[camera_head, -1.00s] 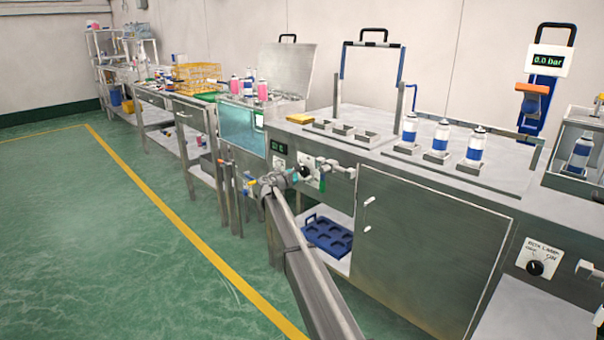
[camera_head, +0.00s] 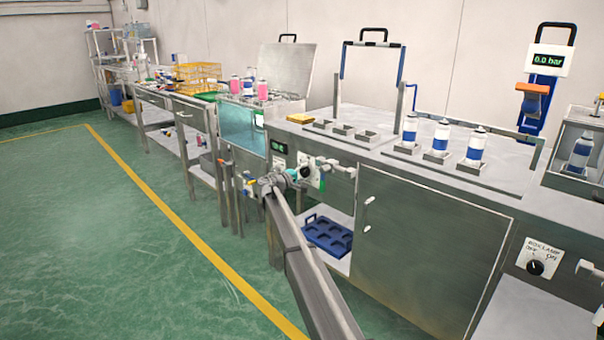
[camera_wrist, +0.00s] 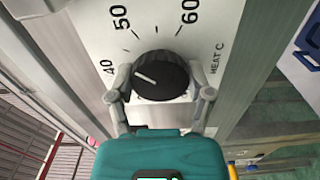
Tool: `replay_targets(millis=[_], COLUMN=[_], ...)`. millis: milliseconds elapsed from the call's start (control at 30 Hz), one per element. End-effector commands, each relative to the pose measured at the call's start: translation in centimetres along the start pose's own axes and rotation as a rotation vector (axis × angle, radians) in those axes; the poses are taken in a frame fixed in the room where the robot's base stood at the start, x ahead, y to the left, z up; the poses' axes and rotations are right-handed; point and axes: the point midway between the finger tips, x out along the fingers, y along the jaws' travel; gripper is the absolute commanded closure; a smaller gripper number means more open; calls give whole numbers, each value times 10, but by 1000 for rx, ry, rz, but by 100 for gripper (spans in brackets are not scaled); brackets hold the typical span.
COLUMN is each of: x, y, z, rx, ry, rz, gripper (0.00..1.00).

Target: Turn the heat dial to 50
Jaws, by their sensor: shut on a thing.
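The heat dial (camera_wrist: 160,77) is a round black knob on a white plate (camera_wrist: 153,25) marked 40, 50, 60 and HEAT C. Its white pointer line lies left and slightly up, close to the 40 mark and away from the 50. My gripper (camera_wrist: 162,84) has one finger on each side of the knob and is shut on it. In the head view, my gripper (camera_head: 305,172) is at the front panel of the steel bench, and the dial is small and partly hidden there.
A small dark display (camera_head: 279,147) sits on the panel left of the dial, its reading too small to tell. A lit water bath (camera_head: 240,128) is further left. A blue tray (camera_head: 327,236) lies on the shelf below. The green floor (camera_head: 130,235) is clear.

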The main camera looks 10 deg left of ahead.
Motion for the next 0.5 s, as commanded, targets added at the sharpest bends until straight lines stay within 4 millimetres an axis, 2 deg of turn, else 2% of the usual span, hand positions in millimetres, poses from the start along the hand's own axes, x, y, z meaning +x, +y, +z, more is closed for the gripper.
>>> replay_targets(millis=[200, 500], x=[2, 2], y=[0, 0], z=[-3, -3], rx=[174, 313], ry=[6, 6], rz=[1, 1], gripper=[81, 81])
